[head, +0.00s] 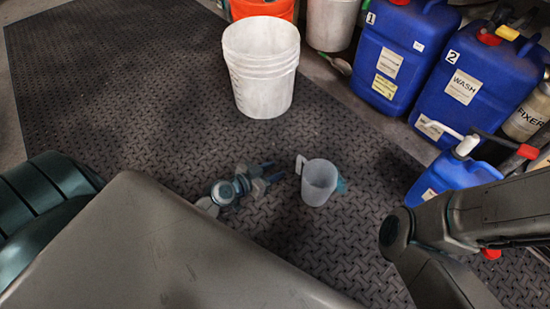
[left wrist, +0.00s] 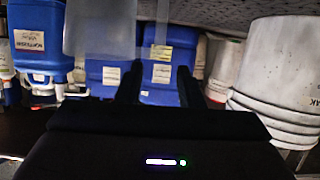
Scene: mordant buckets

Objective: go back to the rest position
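A translucent measuring jug (head: 319,183) appears over the dark mat in the head view, its handle on its left side. I cannot tell what supports it. My left gripper (head: 277,170) is just left of the jug, its fingers apart and pointing toward the handle, with a small gap visible. In the left wrist view the left gripper (left wrist: 160,85) has its fingers apart with nothing clearly held; the jug (left wrist: 98,30) shows blurred beyond them at the upper left. A teal patch behind the jug is mostly hidden. My right gripper is not in view.
A white bucket (head: 261,75) stands on the black ribbed mat (head: 110,70). Blue canisters (head: 400,50) and a smaller blue can (head: 450,176) line the right side. An orange bucket (head: 262,9) is at the back. The mat's left part is clear.

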